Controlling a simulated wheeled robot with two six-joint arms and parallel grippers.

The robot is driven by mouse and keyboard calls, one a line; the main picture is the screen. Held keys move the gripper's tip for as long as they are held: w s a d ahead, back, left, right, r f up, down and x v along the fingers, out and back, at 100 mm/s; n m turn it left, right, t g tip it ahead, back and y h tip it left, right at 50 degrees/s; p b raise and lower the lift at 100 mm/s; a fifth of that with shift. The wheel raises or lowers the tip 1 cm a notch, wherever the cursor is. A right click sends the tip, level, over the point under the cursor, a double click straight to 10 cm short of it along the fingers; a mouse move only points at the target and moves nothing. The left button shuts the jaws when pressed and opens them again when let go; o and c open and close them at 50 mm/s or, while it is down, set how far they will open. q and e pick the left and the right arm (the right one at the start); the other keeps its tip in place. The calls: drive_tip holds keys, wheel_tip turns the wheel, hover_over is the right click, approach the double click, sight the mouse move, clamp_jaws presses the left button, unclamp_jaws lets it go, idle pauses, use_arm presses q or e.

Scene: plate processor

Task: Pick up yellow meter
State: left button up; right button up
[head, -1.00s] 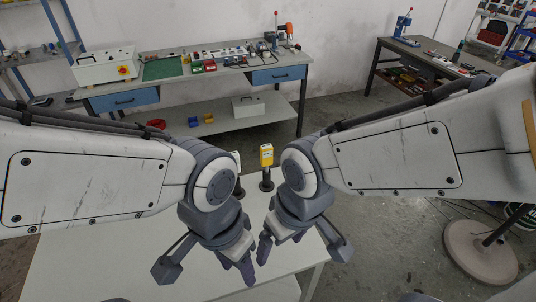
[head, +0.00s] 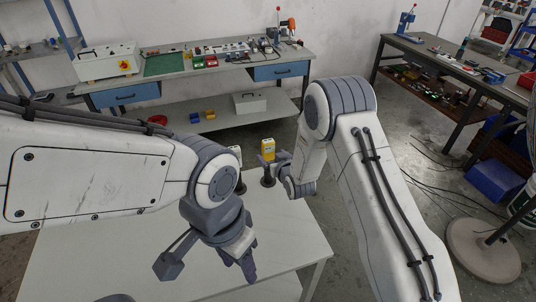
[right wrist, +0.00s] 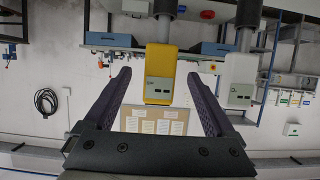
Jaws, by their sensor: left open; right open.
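The yellow meter (head: 268,147) stands upright on a dark stand (head: 268,181) at the far edge of the white table in front of me. It also shows in the right wrist view (right wrist: 159,78), upside down, with a visible gap to each finger. My right gripper (head: 271,164) is open and empty at the meter, its fingers (right wrist: 158,80) on either side of it in the picture. I cannot tell how far the fingertips reach along it. My left gripper (head: 243,264) is open and empty, low over the table, well nearer to me than the meter.
A white meter (right wrist: 241,81) on its own stand is just beside the yellow one; in the head view my left wrist partly hides it. The white table top (head: 150,262) is otherwise clear. A workbench (head: 200,68) with tools stands behind.

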sight(269, 153)
drive_tip(key=x, duration=0.2)
drive_tip(key=shift+w+a+f, duration=0.1)
drive_tip(key=shift+w+f, duration=0.05)
drive_tip(key=shift+w, duration=0.1)
drive_tip(key=shift+w+a+f+p, duration=0.15)
drive_tip(key=shift+w+p, duration=0.3)
drive_tip(key=shift+p, duration=0.2)
drive_tip(key=p+x, duration=0.1)
drive_tip(key=x, duration=0.2)
drive_tip(key=shift+w+f, duration=0.1)
drive_tip(key=shift+w+a+f+p, duration=0.2)
drive_tip(key=shift+w+f+p, duration=0.1)
drive_tip(key=shift+w, duration=0.15)
drive_tip(key=shift+c, duration=0.3)
clamp_jaws()
drive_tip(key=shift+r, duration=0.1)
